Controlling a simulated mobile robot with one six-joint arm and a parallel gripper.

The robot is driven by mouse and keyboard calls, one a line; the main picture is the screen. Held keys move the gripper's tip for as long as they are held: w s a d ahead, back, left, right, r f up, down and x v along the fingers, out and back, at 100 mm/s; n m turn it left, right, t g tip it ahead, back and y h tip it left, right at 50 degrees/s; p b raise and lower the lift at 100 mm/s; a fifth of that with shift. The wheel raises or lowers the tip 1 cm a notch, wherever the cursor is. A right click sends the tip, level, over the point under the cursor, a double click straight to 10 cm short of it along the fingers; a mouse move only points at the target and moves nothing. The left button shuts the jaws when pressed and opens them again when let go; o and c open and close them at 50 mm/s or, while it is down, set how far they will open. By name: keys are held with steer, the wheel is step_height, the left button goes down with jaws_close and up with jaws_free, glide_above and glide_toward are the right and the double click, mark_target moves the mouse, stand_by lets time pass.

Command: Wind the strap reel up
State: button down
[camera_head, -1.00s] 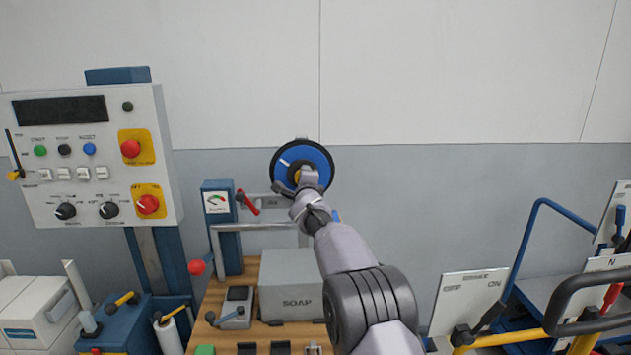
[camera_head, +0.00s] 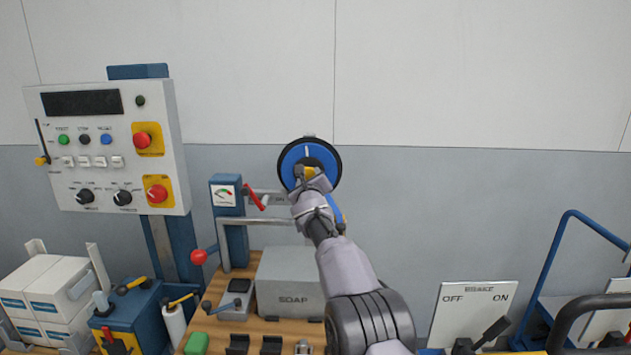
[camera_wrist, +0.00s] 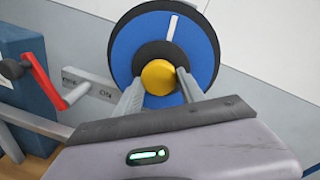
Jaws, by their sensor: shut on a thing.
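The strap reel (camera_head: 326,160) is a blue disc with a black rim, mounted on the grey wall. It also shows in the wrist view (camera_wrist: 201,50). A white mark (camera_head: 307,152) on its face points almost straight up, and in the wrist view it leans slightly right. A yellow knob (camera_wrist: 158,74) stands out at the front of the reel's dark middle. My gripper (camera_wrist: 158,88) is shut on this knob, one finger on each side. In the head view my gripper (camera_head: 309,176) covers the reel's lower part. A blue piece shows partly behind my arm; I cannot tell whether it is strap.
A red-handled lever (camera_head: 254,199) on a blue post (camera_head: 229,228) stands close left of the reel. A soap box (camera_head: 290,282) sits on the wooden bench below. A control panel (camera_head: 105,150) is further left, a switch sign (camera_head: 472,300) lower right. The wall above is clear.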

steer(key=shift+m, duration=0.6)
steer(key=c, duration=0.7)
jaws_free()
steer(key=shift+b, duration=0.35)
steer(key=s+d+b, duration=0.1)
steer(key=s+b, duration=0.5)
steer(key=s, duration=1.1)
steer(key=shift+s+d+r+b, duration=0.15)
steer(key=shift+d+r+b, duration=0.05)
steer(key=shift+r+b, duration=0.2)
